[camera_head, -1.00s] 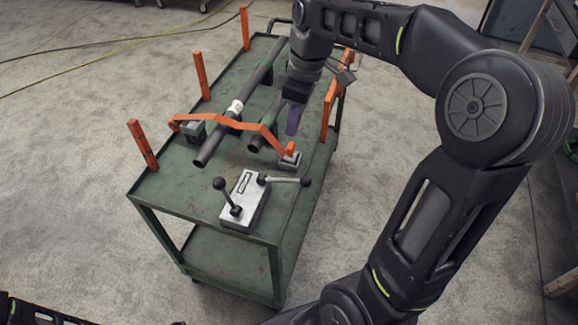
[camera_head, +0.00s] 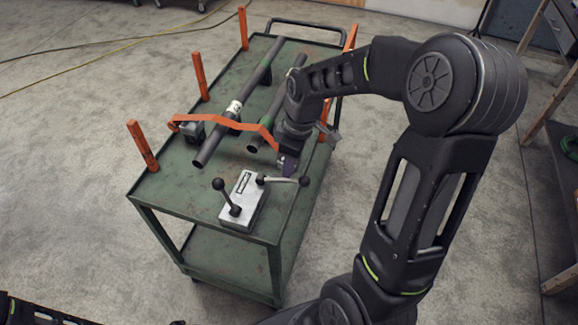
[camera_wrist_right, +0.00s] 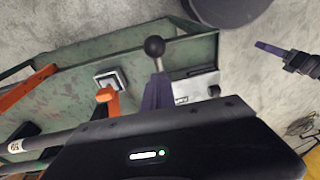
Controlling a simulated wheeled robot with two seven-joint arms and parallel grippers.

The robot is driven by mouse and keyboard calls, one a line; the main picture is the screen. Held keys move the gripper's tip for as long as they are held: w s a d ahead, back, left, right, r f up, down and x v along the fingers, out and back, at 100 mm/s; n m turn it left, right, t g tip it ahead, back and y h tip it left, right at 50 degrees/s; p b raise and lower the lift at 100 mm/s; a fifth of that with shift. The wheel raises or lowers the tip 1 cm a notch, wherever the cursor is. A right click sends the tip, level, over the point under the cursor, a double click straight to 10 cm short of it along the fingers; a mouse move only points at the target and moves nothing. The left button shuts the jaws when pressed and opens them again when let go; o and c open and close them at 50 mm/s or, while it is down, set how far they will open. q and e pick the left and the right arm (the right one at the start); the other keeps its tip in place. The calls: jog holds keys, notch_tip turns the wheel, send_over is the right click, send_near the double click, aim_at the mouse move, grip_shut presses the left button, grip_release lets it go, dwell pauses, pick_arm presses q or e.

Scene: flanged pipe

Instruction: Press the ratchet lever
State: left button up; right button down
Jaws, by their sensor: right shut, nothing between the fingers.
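The grey box (camera_head: 243,203) on the cart has two levers with black knobs: an upright one (camera_head: 219,184) on the left and a nearly flat one (camera_head: 304,181) pointing right. The frames do not label which part is the ratchet lever. My right gripper (camera_head: 287,165), with purple fingers, is shut and empty just above the flat lever. In the right wrist view, its fingers (camera_wrist_right: 157,92) overlap that lever's shaft below the knob (camera_wrist_right: 154,47); contact is unclear.
Two dark pipes (camera_head: 213,145) lie along the green cart (camera_head: 160,190), between orange posts (camera_head: 142,146). What appears to be my left gripper (camera_wrist_right: 277,50) shows at the right in the wrist view, off the cart. Open floor surrounds the cart's left side.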

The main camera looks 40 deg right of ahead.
jog(key=shift+f, duration=0.25)
jog(key=shift+s+f+b, duration=0.15)
jog(key=shift+f+b, duration=0.1)
jog(key=shift+b, duration=0.35)
jog(key=shift+s+d, duration=0.1)
jog(key=shift+s+d+f+t+y+b, duration=0.1)
jog(key=shift+f+t+y+b, duration=0.35)
jog(key=shift+b, duration=0.65)
jog(key=shift+s+d+f+t+y+b, duration=0.3)
jog(key=shift+f+t+b, duration=0.4)
jog(key=shift+b, duration=2.15)
jog(key=shift+s+d+f+t+y+b, duration=0.2)
jog(key=shift+f+t+y+b, duration=0.5)
jog(key=shift+b, duration=2.2)
jog(key=shift+s+d+f+t+y+b, duration=0.1)
jog(key=shift+s+f+t+y+b, duration=0.55)
jog(key=shift+b, duration=2.2)
jog(key=shift+w+f+h, duration=0.2)
jog(key=shift+w+h, duration=0.05)
jog(key=shift+h, duration=0.15)
